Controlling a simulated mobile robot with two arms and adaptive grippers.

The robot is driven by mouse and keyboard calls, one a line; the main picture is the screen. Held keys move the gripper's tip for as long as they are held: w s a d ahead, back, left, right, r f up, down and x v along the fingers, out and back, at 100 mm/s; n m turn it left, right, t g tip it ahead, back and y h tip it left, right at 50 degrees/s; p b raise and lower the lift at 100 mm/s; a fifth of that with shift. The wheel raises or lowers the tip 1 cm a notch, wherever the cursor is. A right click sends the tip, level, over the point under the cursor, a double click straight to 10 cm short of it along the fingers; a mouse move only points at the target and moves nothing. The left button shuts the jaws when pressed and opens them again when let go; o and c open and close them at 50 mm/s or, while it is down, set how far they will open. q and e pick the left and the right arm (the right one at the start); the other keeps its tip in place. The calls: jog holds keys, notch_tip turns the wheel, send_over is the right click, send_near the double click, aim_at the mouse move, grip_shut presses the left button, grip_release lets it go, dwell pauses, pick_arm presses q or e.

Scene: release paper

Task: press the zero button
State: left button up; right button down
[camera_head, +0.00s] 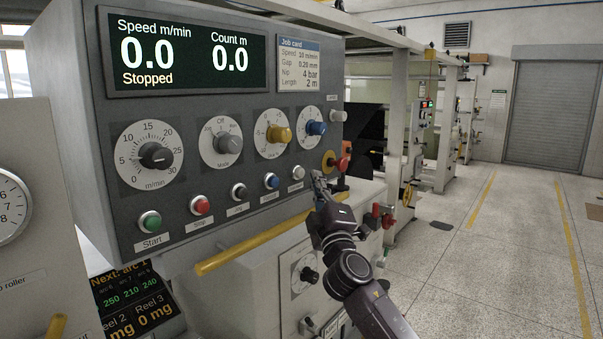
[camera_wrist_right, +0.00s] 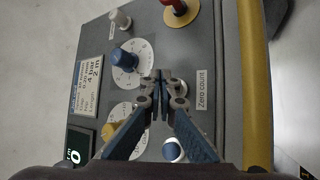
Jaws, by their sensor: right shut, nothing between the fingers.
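The control panel (camera_head: 95,150) has a row of buttons along its lower edge. The zero button is the pale one (camera_head: 297,172) at the right end of that row. In the right wrist view the "Zero count" label (camera_wrist_right: 202,89) is readable, and the button beside it is mostly hidden behind my fingertips. My right gripper (camera_head: 319,183) is shut and empty, just right of the button; it also shows in the right wrist view (camera_wrist_right: 160,80). I cannot tell whether the fingertips touch the button. My left gripper is not in view.
The blue button (camera_head: 271,181) sits left of the zero button. A red emergency knob (camera_head: 346,148) and blue dial (camera_head: 316,128) are close by. A yellow rail (camera_head: 250,240) runs below the panel. The display (camera_head: 185,53) reads Count 0.0, Stopped.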

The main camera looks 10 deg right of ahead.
jog(key=s+d, duration=0.1)
jog(key=s+d+p, duration=0.1)
jog(key=s, duration=0.1)
jog(key=shift+s+d, duration=0.1)
jog(key=shift+d, duration=0.15)
dwell(0.4)
